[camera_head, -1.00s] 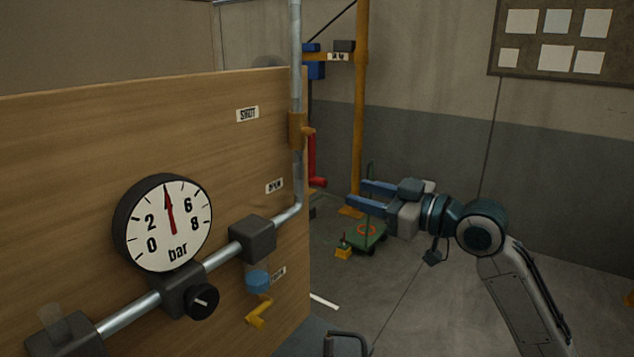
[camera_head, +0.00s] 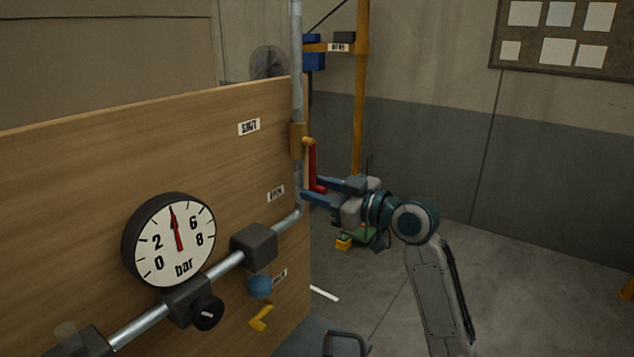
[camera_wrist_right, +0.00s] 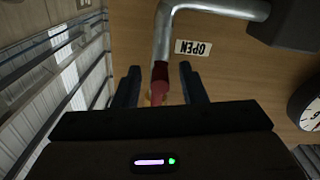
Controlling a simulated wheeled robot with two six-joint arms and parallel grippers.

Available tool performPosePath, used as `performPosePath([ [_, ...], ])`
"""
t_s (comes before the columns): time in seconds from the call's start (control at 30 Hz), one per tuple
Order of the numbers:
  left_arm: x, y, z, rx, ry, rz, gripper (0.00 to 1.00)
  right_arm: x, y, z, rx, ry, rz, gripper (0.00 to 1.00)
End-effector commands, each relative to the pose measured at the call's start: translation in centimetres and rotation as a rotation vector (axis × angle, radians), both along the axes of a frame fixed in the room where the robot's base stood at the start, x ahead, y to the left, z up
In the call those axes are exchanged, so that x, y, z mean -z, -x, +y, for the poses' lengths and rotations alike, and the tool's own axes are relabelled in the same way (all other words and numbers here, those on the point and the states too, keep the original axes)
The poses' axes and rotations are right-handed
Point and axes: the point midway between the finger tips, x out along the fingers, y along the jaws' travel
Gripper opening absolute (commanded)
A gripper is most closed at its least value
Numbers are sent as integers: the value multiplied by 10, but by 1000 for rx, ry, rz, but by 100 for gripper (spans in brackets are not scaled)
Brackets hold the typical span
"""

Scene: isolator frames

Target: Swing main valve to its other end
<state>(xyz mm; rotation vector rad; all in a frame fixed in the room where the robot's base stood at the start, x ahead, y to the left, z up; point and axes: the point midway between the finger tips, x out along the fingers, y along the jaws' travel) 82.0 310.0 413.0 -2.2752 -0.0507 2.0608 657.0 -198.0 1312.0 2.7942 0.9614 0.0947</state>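The main valve has a brass body (camera_head: 297,141) on the upright pipe at the panel's right edge. Its red lever (camera_head: 312,163) points down, towards the level of the OPEN sign (camera_head: 276,194); the SHUT sign (camera_head: 249,127) is higher. My right gripper (camera_head: 310,188) is at the lever's lower end with one finger on each side. In the right wrist view the red lever end (camera_wrist_right: 160,86) stands between the spread fingers, with gaps on both sides. My left gripper is not in view.
A round gauge (camera_head: 169,240) reads about the middle of its scale. Below it are a lower pipe (camera_head: 135,331), a black knob (camera_head: 208,314) and a small yellow lever (camera_head: 261,318). A yellow post (camera_head: 360,110) stands behind.

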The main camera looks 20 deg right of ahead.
Motion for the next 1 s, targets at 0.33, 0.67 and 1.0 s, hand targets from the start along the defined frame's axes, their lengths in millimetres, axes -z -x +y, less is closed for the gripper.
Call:
performPosePath([
  [0.33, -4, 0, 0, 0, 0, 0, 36, 0, -8, 6, 0, 2, 0, 38],
  [0.67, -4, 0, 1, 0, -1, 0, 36, 0, -7, 6, 0, 1, 0, 0],
  [1.0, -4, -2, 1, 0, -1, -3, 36, 1, -11, 4, 0, -12, 11, 0],
])
